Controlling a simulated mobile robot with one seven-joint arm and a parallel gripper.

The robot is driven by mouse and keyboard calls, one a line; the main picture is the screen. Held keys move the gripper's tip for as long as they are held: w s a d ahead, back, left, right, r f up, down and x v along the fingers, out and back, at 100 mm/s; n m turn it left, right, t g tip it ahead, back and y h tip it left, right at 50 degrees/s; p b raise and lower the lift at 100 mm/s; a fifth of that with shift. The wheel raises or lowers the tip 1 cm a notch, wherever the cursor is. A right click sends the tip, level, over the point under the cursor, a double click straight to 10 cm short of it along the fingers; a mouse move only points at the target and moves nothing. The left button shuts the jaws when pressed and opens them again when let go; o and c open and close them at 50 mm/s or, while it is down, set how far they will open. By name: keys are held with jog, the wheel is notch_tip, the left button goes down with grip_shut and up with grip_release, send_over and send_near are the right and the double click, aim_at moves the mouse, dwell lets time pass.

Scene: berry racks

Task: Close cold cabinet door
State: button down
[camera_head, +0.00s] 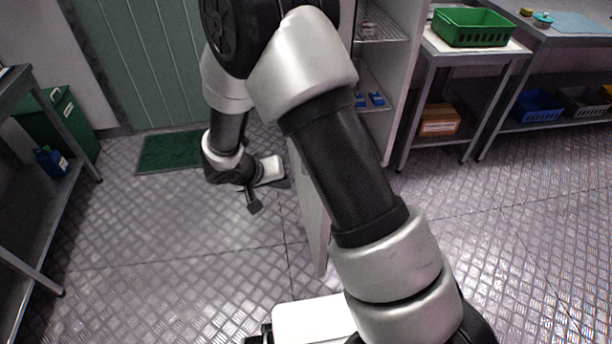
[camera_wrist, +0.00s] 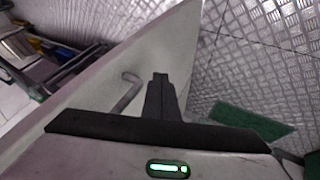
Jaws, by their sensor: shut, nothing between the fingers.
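The cold cabinet (camera_head: 372,65) stands open at the back centre, with shelves showing inside. Its pale door (camera_head: 312,215) is swung out towards me and seen nearly edge-on, partly hidden behind my arm. In the wrist view the door (camera_wrist: 85,85) is a broad slanted panel with a bent grey handle (camera_wrist: 126,93). My gripper (camera_head: 254,206) is on the left side of the door. In the wrist view its dark fingers (camera_wrist: 160,78) are together and empty, just right of the handle and in front of the panel. Whether they touch the door is unclear.
A green mat (camera_head: 168,152) lies before the green door at the back. A table with a green crate (camera_head: 472,27) stands right of the cabinet. A metal rack (camera_head: 45,150) stands at the left. The floor between the rack and the cabinet door is clear.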

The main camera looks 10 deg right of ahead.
jog(key=w+d+f+b, duration=0.1)
jog(key=w+d+f, duration=0.3)
jog(key=d+f, duration=0.4)
jog(key=shift+d, duration=0.3)
jog(key=shift+f, duration=0.1)
